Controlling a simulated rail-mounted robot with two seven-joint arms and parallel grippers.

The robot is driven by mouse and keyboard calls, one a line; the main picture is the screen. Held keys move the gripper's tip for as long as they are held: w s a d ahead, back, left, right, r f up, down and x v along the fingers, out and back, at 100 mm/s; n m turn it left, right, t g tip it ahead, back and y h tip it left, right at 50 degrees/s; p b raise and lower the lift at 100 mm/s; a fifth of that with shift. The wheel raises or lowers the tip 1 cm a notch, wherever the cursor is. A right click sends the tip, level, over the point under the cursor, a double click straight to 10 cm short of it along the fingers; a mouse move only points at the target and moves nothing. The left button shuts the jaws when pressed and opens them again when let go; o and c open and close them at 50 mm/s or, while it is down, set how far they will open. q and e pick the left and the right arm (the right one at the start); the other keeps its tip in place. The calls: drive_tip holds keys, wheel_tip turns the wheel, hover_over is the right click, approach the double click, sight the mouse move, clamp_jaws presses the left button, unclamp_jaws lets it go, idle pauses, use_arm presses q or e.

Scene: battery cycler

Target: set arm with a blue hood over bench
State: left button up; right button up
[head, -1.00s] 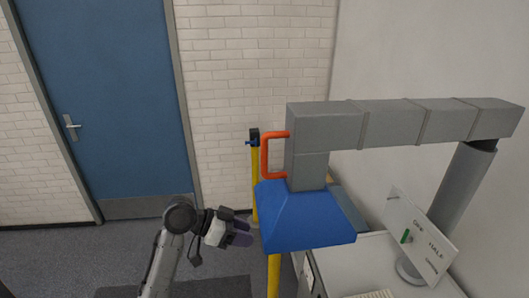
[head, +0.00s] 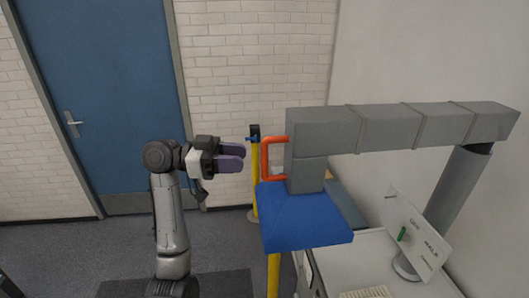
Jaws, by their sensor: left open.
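A grey jointed extraction arm (head: 400,130) runs from a post (head: 457,187) at the right to a blue hood (head: 305,220) at its left end. A red-orange handle (head: 266,158) stands on the left face of the arm's end, above the hood. My left gripper (head: 242,158) is open and empty, its purple fingers pointing right towards the handle, at about its height in the picture. A gap shows between fingertips and handle. The bench (head: 370,262) lies below and to the right; the hood hangs at its left edge, partly hiding it. My right gripper is not in view.
A yellow post (head: 254,185) with a black top stands behind the gripper, and another yellow post (head: 274,275) shows below the hood. A white sign (head: 414,230) and a keyboard (head: 368,292) are on the bench.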

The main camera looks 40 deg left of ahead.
sight(265, 178)
use_arm(q)
drive_tip(key=p+x, duration=0.1)
drive_tip(key=x, duration=0.5)
drive_tip(key=shift+w+d+p, duration=0.15)
drive_tip(key=shift+d+p, duration=0.05)
drive_tip(key=shift+p, duration=0.15)
clamp_jaws()
idle(0.3)
